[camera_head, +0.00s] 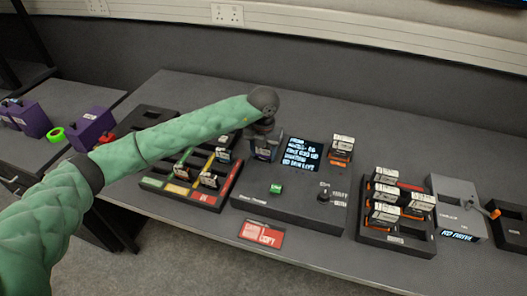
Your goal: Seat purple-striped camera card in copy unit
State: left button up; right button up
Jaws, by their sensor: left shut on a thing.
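My left arm reaches in from the left, and its dark left gripper (262,138) is over the back left part of the copy unit (262,205). The gripper is shut on a small card (265,153), held upright at the unit's back left. The card's stripe colour is too small to tell, and I cannot tell whether it sits in a slot. The copy unit has a lit text screen (302,154), a green button (275,188) and a dark knob (324,195). An orange-and-white cartridge (341,147) stands at its back right. My right gripper is not in view.
A sorting tray (207,199) with coloured lanes holds several cards left of the unit. A black rack (408,246) of orange-and-white cartridges and a grey drive box (455,207) stand right. A red sign (262,234) lies at the front edge. The back of the table is clear.

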pick_arm(q)
jog(key=o, duration=1.1)
jog(key=shift+o, duration=0.3)
jog(key=shift+o, duration=1.2)
jog(key=shift+r+p, duration=0.75)
jog(key=shift+r, duration=3)
